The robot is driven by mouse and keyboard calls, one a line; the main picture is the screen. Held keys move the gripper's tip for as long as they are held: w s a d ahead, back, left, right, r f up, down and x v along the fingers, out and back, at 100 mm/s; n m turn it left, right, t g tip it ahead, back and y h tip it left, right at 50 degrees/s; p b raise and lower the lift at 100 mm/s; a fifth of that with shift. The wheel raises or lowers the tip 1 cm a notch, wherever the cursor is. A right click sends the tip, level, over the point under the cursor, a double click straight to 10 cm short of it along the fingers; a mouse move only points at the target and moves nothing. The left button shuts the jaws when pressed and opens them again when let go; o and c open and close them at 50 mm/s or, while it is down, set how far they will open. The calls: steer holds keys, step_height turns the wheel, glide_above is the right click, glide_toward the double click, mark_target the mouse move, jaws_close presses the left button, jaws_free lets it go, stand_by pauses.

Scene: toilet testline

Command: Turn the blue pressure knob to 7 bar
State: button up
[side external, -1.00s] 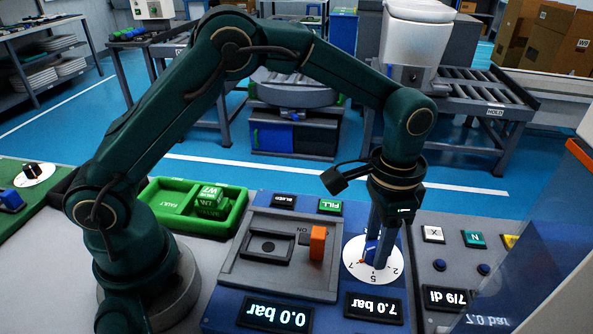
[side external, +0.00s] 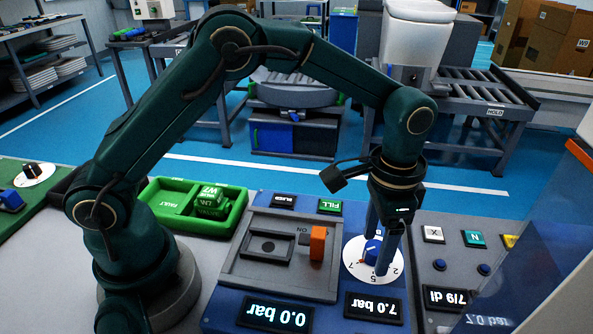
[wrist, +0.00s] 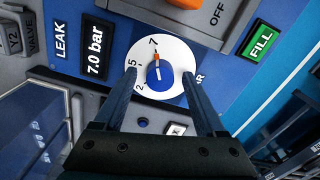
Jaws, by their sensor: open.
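The blue pressure knob (side external: 372,250) sits on a white round dial marked 2, 5 and 7. In the wrist view the knob (wrist: 160,82) shows a red and white pointer aimed at the 7. The pressure display (side external: 374,308) reads 7.0 bar; it also shows in the wrist view (wrist: 95,50). My gripper (side external: 380,262) points down over the dial. In the wrist view its fingers (wrist: 159,78) are spread wide, one on each side of the knob, with a gap to it on both sides.
An orange switch handle (side external: 318,243) stands left of the dial, marked ON. A second display (side external: 274,315) reads 0.0 bar. A green FILL button (side external: 330,206) lies behind. A green tray (side external: 165,199) with green blocks is at left, and a clear panel (side external: 535,270) at right.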

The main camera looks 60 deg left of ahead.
mark_target(375, 244)
steer(key=shift+r, duration=2.55)
steer(key=shift+w+a+r, duration=0.15)
steer(key=shift+a+r, duration=0.05)
steer(key=shift+r, duration=0.1)
steer(key=s+a+r+n+t, duration=0.35)
steer(key=s+a+r, duration=0.35)
steer(key=r, duration=0.4)
steer(key=s+a+f+n+t, duration=0.2)
steer(key=s+a+f, duration=0.2)
steer(key=s, duration=0.4)
steer(key=shift+s+a+f+n, duration=0.35)
steer(key=shift+s+a+f, duration=0.05)
steer(key=shift+f, duration=0.35)
